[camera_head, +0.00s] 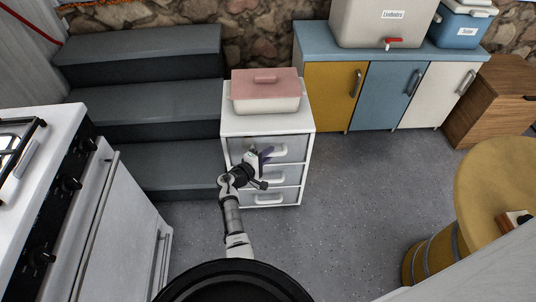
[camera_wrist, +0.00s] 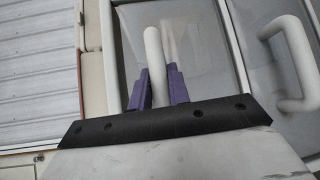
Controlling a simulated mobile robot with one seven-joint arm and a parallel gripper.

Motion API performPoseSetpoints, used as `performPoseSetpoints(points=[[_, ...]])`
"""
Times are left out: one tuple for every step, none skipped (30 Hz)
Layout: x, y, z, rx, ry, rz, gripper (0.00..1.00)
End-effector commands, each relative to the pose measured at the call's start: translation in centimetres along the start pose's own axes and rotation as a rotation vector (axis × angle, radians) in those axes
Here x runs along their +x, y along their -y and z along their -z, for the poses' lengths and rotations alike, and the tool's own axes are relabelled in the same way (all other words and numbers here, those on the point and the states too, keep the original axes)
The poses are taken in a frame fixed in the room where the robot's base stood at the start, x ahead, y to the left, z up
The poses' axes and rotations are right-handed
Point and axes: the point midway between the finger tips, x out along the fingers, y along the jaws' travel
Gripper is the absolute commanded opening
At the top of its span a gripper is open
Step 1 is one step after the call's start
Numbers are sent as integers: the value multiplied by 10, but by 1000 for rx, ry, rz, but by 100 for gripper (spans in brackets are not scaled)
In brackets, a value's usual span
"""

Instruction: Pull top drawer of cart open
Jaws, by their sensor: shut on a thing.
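The cart (camera_head: 230,125) is white with three grey-fronted drawers and stands in front of the grey steps. Its top drawer (camera_head: 240,148) has a white bar handle (camera_wrist: 153,52). My gripper (camera_head: 266,153) is at the top drawer's front, at the handle. In the wrist view, the purple fingers of my gripper (camera_wrist: 160,88) stand on either side of the handle bar and are shut on it. The drawer front looks about flush with the cart, though my gripper covers part of it. A second drawer handle (camera_wrist: 292,65) shows at the right in the wrist view.
A pink-lidded cream dish (camera_head: 265,98) sits on the cart top. A white stove (camera_head: 115,215) stands at the left, with grey steps (camera_head: 140,95) behind. A yellow barrel table (camera_head: 490,190) is at the right. The floor (camera_head: 345,200) right of the cart is clear.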

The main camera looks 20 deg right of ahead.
Motion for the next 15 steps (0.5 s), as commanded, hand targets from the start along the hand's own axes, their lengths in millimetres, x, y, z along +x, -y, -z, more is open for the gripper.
performPoseSetpoints(points=[[0,0,0,0,0,0,0],[0,0,0,0,0,0,0],[0,0,0,0,0,0,0],[-1,0,-1,0,0,0,0],[-2,0,-2,0,0,0,0],[-3,0,-3,0,0,0,0],[-5,1,-5,0,0,0,0],[-7,2,-7,-1,0,1,0],[-10,2,-10,-1,0,1,0],[-13,2,-13,-1,0,1,0],[-16,4,-16,-2,0,2,0],[-21,4,-21,-1,0,1,0],[-25,6,-25,-2,0,2,0],[-29,7,-29,-2,0,2,0],[-36,8,-35,-3,0,2,0]])
